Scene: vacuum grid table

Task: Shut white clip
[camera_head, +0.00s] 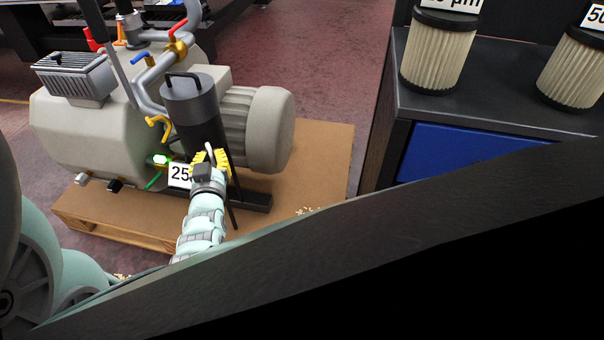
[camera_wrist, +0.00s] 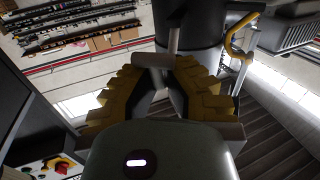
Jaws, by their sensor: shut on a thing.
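The white clip (camera_head: 210,151) is a small pale lever at the side of the dark grey filter canister (camera_head: 190,98). My gripper (camera_head: 211,163), with yellow ribbed fingers, is beside the canister's lower part. In the wrist view the clip (camera_wrist: 152,60) shows as a pale crossbar with an upright piece, between the tips of my gripper (camera_wrist: 158,72). My gripper is shut on the clip. The fingers partly hide it, and I cannot tell whether the clip is latched.
A yellow clip (camera_head: 158,127) is on the canister's left side. A dark cabinet (camera_head: 400,140) with filter cartridges (camera_head: 437,55) is at the right.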

